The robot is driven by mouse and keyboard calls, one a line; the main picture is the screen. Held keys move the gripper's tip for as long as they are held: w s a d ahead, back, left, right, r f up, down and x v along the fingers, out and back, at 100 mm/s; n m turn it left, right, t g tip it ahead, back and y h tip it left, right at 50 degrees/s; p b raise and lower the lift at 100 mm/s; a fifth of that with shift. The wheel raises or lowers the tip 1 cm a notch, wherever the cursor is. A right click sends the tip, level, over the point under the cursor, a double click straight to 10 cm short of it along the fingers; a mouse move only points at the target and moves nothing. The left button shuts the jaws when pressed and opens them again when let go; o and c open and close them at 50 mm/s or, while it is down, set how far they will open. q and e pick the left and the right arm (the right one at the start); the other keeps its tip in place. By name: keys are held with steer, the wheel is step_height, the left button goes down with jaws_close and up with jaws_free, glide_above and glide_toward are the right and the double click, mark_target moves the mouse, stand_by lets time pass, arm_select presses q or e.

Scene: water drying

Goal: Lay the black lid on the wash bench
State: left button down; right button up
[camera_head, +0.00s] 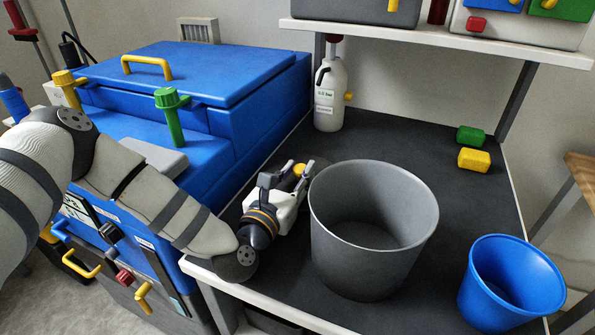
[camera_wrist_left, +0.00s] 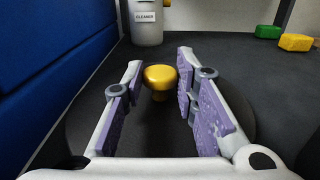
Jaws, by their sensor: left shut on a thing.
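The black lid (camera_wrist_left: 152,130) shows in the left wrist view as a dark disc under my fingers, with a yellow knob on top. My left gripper (camera_head: 302,170) is shut on this knob, one finger on each side. In the head view the knob shows at the fingertips, and the disc is mostly hidden or blends with the dark surface. The lid is over the near left part of the wash bench (camera_head: 400,140), left of the grey bucket. I cannot tell whether it touches the bench top. My right gripper is not in view.
The grey bucket (camera_head: 335,245) stands close right of my left gripper. A blue bucket (camera_head: 512,285) is at the near right. A white cleaner bottle (camera_head: 330,95) stands behind. Green (camera_head: 471,136) and yellow (camera_head: 474,160) blocks lie at the back right. A blue machine (camera_head: 200,75) borders the left.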

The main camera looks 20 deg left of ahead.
arm_select(q)
steer(key=shift+f, duration=0.3)
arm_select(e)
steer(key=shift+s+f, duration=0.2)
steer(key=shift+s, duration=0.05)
arm_select(q)
steer(key=c, duration=1.3)
jaws_free()
steer(key=shift+r, duration=0.15)
steer(key=shift+r+p, duration=0.45)
steer(key=shift+r, duration=0.35)
steer(key=s, duration=1.2)
steer(key=shift+a+f, duration=0.3)
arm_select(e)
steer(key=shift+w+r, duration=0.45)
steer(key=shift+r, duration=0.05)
